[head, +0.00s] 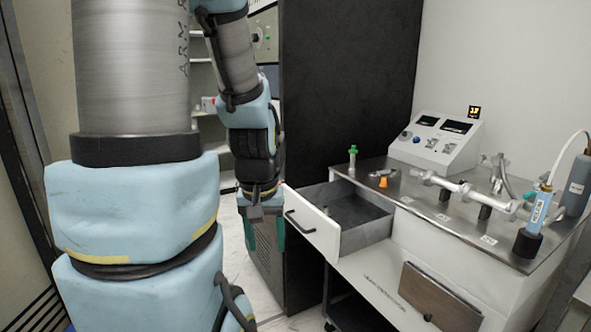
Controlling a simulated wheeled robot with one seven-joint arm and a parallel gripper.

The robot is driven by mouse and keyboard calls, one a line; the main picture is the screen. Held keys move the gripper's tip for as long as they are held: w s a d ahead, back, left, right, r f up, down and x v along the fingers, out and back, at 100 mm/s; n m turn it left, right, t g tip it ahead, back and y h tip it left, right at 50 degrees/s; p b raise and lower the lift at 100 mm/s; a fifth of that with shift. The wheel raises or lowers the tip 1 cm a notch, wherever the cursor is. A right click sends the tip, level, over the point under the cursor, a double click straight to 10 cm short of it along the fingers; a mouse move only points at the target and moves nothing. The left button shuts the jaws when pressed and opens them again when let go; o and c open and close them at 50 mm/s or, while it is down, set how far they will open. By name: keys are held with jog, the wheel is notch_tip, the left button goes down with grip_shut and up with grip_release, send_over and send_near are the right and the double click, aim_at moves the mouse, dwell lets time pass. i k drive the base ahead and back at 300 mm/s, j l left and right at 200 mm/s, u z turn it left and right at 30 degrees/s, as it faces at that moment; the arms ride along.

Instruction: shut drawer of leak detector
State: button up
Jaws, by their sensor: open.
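The leak detector (400,262) is a white cart with a grey metal top at the right of the head view. Its drawer (366,240) stands pulled out to the left, with a white front (313,230) and a dark bar handle (299,224). My gripper (264,240) hangs pointing down, just left of the drawer front. Its fingers look apart, with nothing seen between them. I cannot tell whether it touches the drawer front.
A control box (436,143) stands at the back of the cart top. A metal tube (465,190), a blue-labelled cylinder (537,212) and small fittings lie or stand on it. A tall black panel (345,85) rises behind the drawer. Pale floor (233,270) shows left of the cart.

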aim_at(342, 234)
jog(key=l+u, duration=0.2)
jog(key=u, duration=0.2)
jog(key=k+l+u, duration=0.15)
jog(key=u, duration=0.25)
jog(key=k+l+u, duration=0.15)
jog(key=u, duration=0.25)
